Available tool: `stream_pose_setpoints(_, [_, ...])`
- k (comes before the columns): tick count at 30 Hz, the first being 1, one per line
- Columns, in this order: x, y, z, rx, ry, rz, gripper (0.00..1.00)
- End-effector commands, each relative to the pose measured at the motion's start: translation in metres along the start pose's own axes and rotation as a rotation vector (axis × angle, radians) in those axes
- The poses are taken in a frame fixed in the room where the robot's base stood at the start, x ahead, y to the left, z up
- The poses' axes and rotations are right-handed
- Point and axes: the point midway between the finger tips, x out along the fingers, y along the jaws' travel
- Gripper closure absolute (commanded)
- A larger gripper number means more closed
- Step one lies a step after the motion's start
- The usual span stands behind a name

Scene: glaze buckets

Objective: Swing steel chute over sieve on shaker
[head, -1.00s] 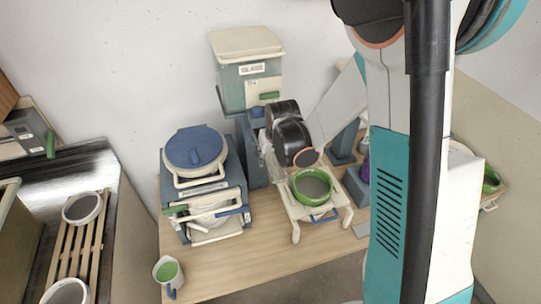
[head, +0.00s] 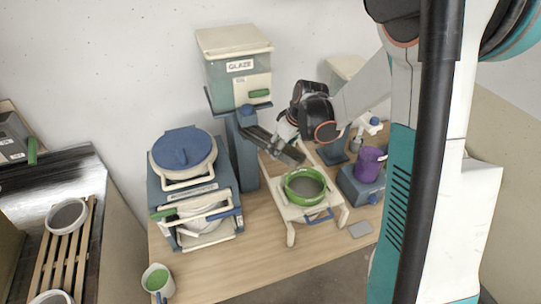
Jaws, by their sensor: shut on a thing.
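The dark steel chute (head: 262,139) slopes down to the right from the blue post under the glaze hopper. Its lower end (head: 294,156) appears just behind the far rim of the sieve; I cannot tell whether it overlaps the rim from above. The sieve (head: 304,187) is a green ring with a grey mesh. It sits on the cream shaker frame (head: 290,213), which has a blue handle in front. My gripper (head: 283,138) is shut on the chute, behind and left of the sieve. My wrist partly hides the fingers.
The cream-topped hopper (head: 239,66) stands at the back. A blue-lidded machine (head: 184,151) is left of the shaker. A purple jug (head: 370,164) on a blue scale stands to the right. A green-filled jug (head: 157,279) is at the table's front left. Bare wood lies between them.

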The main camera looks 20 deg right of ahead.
Motion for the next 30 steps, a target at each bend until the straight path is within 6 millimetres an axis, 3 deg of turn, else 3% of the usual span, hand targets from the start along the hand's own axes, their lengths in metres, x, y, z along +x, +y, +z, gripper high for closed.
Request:
stream_pose_setpoints(6, [0.004, 0.032, -0.002, -0.177, 0.0, -0.074, 1.0])
stream_pose_setpoints(15, [0.006, 0.06, -0.011, -0.367, 0.0, -0.152, 1.0])
stream_pose_setpoints(30, [0.007, 0.075, -0.019, -0.476, -0.001, -0.194, 1.0])
